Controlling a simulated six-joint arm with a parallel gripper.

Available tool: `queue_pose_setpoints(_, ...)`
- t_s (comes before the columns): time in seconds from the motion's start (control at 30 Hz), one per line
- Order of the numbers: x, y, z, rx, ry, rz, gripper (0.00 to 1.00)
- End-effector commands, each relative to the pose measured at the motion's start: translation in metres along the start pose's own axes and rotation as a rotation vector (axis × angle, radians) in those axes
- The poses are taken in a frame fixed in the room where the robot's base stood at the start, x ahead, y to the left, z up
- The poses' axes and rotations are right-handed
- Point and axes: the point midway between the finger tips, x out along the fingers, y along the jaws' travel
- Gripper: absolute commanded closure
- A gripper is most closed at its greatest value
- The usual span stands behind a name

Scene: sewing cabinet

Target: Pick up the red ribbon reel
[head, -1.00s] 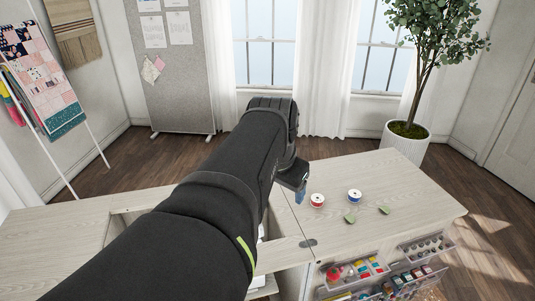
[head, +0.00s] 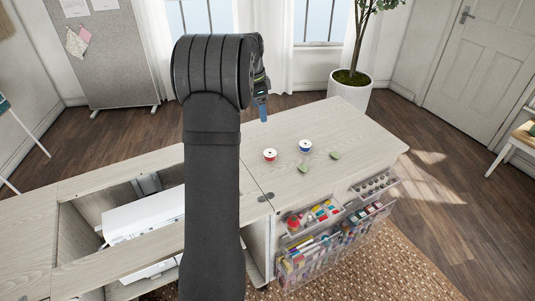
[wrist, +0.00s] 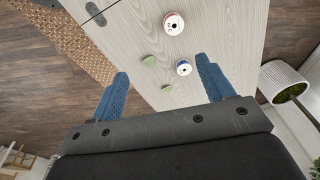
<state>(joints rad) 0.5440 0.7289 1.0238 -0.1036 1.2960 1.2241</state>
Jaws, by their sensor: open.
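The red ribbon reel (head: 269,155) lies flat on the pale wooden cabinet top, with a white top face and a red edge. It also shows near the top of the wrist view (wrist: 173,23). A blue ribbon reel (head: 305,146) lies to its right in the head view, and it shows in the wrist view too (wrist: 183,68). My gripper (wrist: 162,83) is open and empty, its two blue fingers spread wide. In the head view, one blue finger (head: 263,113) shows above the cabinet top, behind the red reel in the picture.
Two green pieces (head: 303,168) (head: 335,156) lie on the cabinet top (head: 355,140) near the reels. An open well with a white machine (head: 140,222) is at the left. Clear bins (head: 325,240) hang on the front. A potted plant (head: 350,90) stands behind.

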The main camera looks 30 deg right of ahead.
Motion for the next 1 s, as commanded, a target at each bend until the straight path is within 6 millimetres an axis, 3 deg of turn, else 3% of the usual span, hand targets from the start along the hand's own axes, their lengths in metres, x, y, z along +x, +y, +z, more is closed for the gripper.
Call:
queue_pose_setpoints(0.1,0.036,-0.020,-0.011,0.089,-0.003,0.036,0.26)
queue_pose_setpoints(0.33,0.075,-0.038,-0.023,0.197,-0.001,0.073,0.26)
queue_pose_setpoints(0.57,0.102,-0.038,-0.025,0.216,-0.001,0.083,0.26)
queue_pose_setpoints(1.0,0.190,-0.032,-0.024,0.214,-0.001,0.081,0.26)
